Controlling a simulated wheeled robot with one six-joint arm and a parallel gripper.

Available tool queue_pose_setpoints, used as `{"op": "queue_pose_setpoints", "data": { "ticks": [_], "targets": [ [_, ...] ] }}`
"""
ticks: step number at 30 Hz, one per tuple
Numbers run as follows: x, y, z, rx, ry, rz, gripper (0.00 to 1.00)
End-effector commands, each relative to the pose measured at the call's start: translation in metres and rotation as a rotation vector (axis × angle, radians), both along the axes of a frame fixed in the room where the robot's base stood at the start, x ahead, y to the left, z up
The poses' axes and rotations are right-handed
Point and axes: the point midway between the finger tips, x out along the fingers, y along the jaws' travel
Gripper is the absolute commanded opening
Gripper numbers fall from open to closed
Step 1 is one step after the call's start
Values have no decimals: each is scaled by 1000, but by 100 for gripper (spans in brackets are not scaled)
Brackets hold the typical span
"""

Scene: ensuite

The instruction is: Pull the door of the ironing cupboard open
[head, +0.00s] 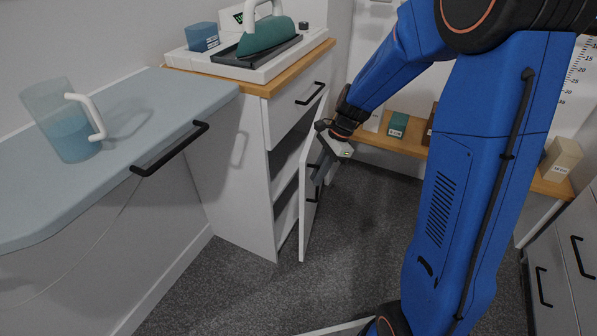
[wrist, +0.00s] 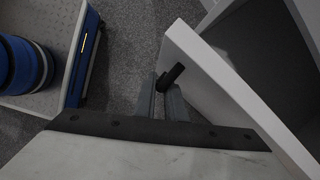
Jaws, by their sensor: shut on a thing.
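The ironing cupboard (head: 236,190) is a white cabinet with a wooden top, left of centre in the head view. Its door (head: 305,222) stands partly open, swung out from the front, with dark interior and shelf edges showing behind it. In the wrist view the white door (wrist: 205,85) is angled away from the cupboard. My gripper (head: 318,170) is at the door's outer face, shut on the black door handle (wrist: 171,77). In the wrist view both grey fingers (wrist: 163,100) are at the handle; much of the grip is hidden in the head view.
Above the door is a drawer with a black handle (head: 311,94). An iron (head: 265,36) sits on top. A blue ironing board (head: 110,165) with a jug (head: 68,125) is at left. Grey carpet (head: 350,235) is clear before the door; drawers (head: 560,265) stand at right.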

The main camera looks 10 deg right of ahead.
Motion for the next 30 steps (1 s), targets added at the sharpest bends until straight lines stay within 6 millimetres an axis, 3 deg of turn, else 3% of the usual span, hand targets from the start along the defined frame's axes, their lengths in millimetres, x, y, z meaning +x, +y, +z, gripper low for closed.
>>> {"op": "queue_pose_setpoints", "data": {
  "ticks": [7,17,23,30],
  "targets": [
    [-21,-71,0,1,1,151,0],
    [-32,-167,0,2,3,359,0],
    [-29,-229,0,1,4,495,0],
    [-10,-311,-1,2,3,679,0]
  ]
}}
